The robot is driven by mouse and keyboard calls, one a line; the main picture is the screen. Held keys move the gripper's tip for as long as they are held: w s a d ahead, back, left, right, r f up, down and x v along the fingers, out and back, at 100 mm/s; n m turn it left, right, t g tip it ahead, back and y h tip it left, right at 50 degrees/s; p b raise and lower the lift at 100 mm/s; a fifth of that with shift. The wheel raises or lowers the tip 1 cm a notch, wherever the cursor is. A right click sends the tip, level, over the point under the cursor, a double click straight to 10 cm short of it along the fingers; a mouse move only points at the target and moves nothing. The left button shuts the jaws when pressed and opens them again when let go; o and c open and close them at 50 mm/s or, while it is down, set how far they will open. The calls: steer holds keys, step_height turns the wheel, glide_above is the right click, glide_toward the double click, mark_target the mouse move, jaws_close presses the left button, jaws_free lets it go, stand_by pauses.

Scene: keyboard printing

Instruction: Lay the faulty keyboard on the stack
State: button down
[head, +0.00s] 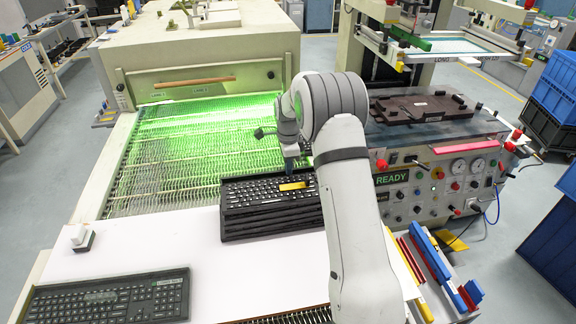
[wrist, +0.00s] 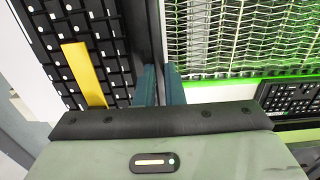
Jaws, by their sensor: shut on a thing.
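The faulty keyboard (head: 248,192), black with a yellow strip, lies flat at the top of a pile of black keyboards (head: 262,227) in the head view. I cannot tell whether it rests fully on the pile or sits just above it. My gripper (head: 290,158) is at its far edge, partly hidden by my arm. In the wrist view the keyboard (wrist: 112,45) fills the left side, and the two teal fingers of my gripper (wrist: 159,85) are closed on its edge. My arm covers the pile's right end.
A green-lit mesh conveyor (head: 150,180) runs behind. A printing machine (head: 420,180) stands right. Coloured bars (head: 432,262) lie at the front right.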

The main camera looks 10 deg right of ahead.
steer(key=shift+f, duration=0.25)
steer(key=c, duration=1.5)
jaws_free()
steer(key=shift+o, duration=0.2)
steer(key=shift+r+p, duration=1.8)
steer(key=shift+r, duration=1.7)
